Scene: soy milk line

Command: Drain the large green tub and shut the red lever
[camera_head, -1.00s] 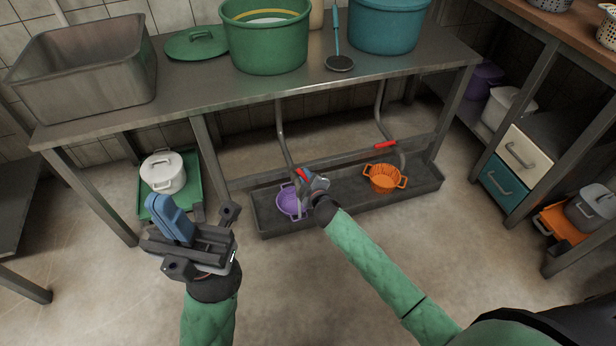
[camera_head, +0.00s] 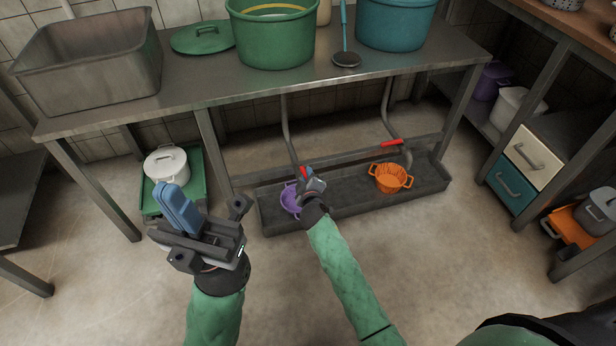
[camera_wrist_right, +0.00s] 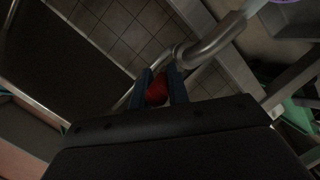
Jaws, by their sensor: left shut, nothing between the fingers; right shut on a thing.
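The large green tub (camera_head: 272,38) stands on the steel table, with a yellow ring and pale contents at its top. A drain pipe (camera_head: 287,125) runs down below it to a red lever (camera_head: 303,172). My right gripper (camera_head: 309,180) is at that lever above the trough; in the right wrist view my right gripper (camera_wrist_right: 160,88) is shut on the red lever (camera_wrist_right: 157,90), next to the metal pipe (camera_wrist_right: 205,42). A purple colander (camera_head: 291,199) sits in the trough, partly hidden by the gripper. My left gripper (camera_head: 180,208) is shut and empty, in front of the table.
A teal tub (camera_head: 395,22) stands right of the green one, with its own pipe and red lever (camera_head: 392,143). An orange colander (camera_head: 390,178) sits in the trough (camera_head: 345,205). A steel basin (camera_head: 90,65) and green lid (camera_head: 203,37) are at the left. A white pot (camera_head: 167,164) stands underneath.

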